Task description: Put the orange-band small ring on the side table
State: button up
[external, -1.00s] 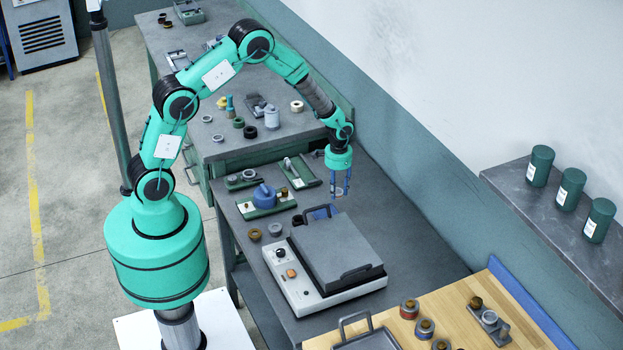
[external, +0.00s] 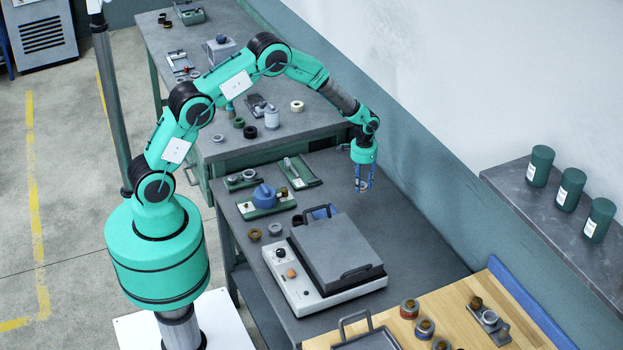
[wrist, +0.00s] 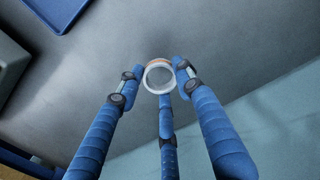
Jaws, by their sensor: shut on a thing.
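My gripper (external: 363,188) is above the dark grey table (external: 420,235), to the right of the green trays and close to the wall. In the wrist view its blue fingers (wrist: 158,70) are shut on a silver ring (wrist: 147,82) with an orange patch on its far rim. The ring is small and hardly readable in the external view. It appears held clear of the table. Which surface is the side table is not marked in the pictures.
A grey hinged-lid machine (external: 345,245) stands in front of my gripper. Behind are green trays (external: 265,207) and another grey table (external: 300,140) with several parts. A wooden bench (external: 465,345) with several banded rings is at front right. Clear table lies beside the wall.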

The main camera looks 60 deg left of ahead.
aim_at(361, 196)
jog(key=shift+f, duration=0.1)
jog(key=shift+f+b, duration=0.3)
jog(key=shift+f, duration=1.35)
jog(key=shift+f, duration=0.2)
jog(key=o, duration=1.2)
jog(key=shift+r, duration=0.2)
notch_tip(361, 196, up, 12)
jog(key=shift+p, duration=0.7)
